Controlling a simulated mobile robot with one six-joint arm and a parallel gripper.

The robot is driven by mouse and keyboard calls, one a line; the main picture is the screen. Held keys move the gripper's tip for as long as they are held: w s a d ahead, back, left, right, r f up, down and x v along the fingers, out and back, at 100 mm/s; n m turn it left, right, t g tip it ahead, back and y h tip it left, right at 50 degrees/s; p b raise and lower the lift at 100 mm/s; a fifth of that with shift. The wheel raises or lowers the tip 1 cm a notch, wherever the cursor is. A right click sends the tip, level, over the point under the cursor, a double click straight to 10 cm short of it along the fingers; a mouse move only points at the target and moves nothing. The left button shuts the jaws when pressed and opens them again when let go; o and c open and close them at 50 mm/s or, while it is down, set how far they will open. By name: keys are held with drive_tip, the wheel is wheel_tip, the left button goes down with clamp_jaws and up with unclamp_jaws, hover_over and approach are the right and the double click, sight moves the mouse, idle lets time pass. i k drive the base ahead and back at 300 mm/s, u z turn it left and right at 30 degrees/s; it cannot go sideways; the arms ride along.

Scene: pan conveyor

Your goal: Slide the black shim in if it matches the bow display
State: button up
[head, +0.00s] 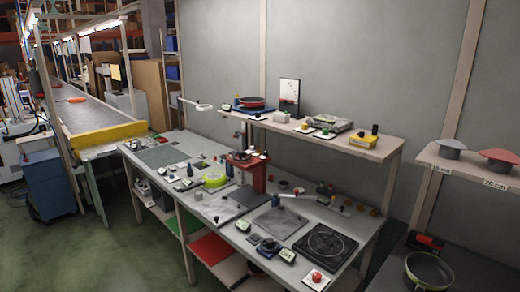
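The workbench (160,172) runs across the middle of the head view. On it stands a red fixture (259,178) with a dark round piece on top. Small devices lie around it, among them a dark one (269,246) at the front. I cannot tell which of them is the bow display, and no reading is legible. I cannot pick out the black shim among the small dark items. My gripper is not in view.
A conveyor (85,113) runs at left; green floor (95,245) is clear in front.

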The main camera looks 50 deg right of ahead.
sight(265, 155)
drive_tip(key=z, duration=0.05)
drive_tip(key=i, duration=0.85)
drive_tip(key=u, duration=0.3)
